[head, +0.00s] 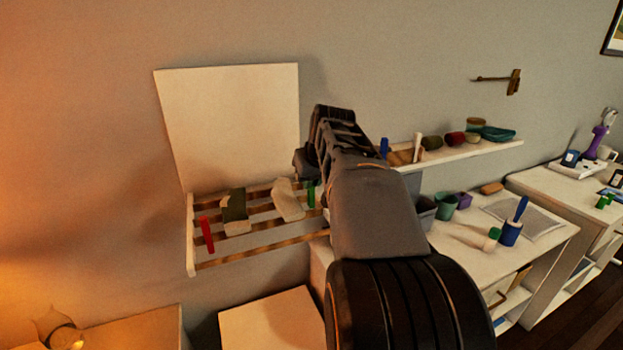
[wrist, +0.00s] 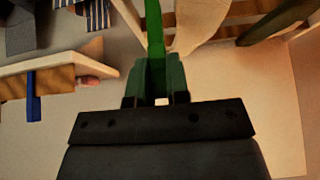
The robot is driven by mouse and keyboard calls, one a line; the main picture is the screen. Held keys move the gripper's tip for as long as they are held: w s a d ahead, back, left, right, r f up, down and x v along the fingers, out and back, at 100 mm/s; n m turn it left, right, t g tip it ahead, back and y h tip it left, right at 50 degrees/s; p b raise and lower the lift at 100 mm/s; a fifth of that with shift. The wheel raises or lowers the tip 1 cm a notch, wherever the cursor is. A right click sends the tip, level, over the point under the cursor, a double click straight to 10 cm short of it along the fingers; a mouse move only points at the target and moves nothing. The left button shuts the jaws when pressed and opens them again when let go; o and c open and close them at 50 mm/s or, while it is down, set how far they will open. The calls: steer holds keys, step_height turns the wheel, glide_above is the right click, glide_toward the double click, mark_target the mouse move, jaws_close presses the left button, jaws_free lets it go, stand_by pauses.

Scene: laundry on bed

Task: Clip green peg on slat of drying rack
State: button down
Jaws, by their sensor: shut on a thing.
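The drying rack (head: 191,247) is on the wall at left, with several wooden slats and a pale panel above it. The green peg (head: 311,194) shows upright at the rack's right end, just below my gripper and beside a cream cloth (head: 288,201). In the wrist view my gripper (wrist: 157,78) is shut on the green peg (wrist: 154,32), which points away from the jaws towards the cream cloth (wrist: 196,22) and a slat. I cannot tell whether the peg touches a slat. In the head view my arm hides the jaws.
A red peg (head: 207,235) and a dark green cloth (head: 235,206) are on the rack's left part. A wall shelf (head: 470,148) with a blue peg (head: 384,147) and several bowls is right of my arm. Below it stands a white table (head: 545,236) with cups.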

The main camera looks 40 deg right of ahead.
mark_target(313, 196)
steer(key=shift+f+b, duration=2.45)
steer(key=shift+f, duration=0.45)
steer(key=c, duration=1)
jaws_free()
steer(key=shift+r, duration=0.15)
steer(key=v, duration=1.3)
steer(key=shift+s+a+r, duration=0.1)
steer(key=shift+s+r, duration=0.1)
steer(key=shift+r, duration=0.05)
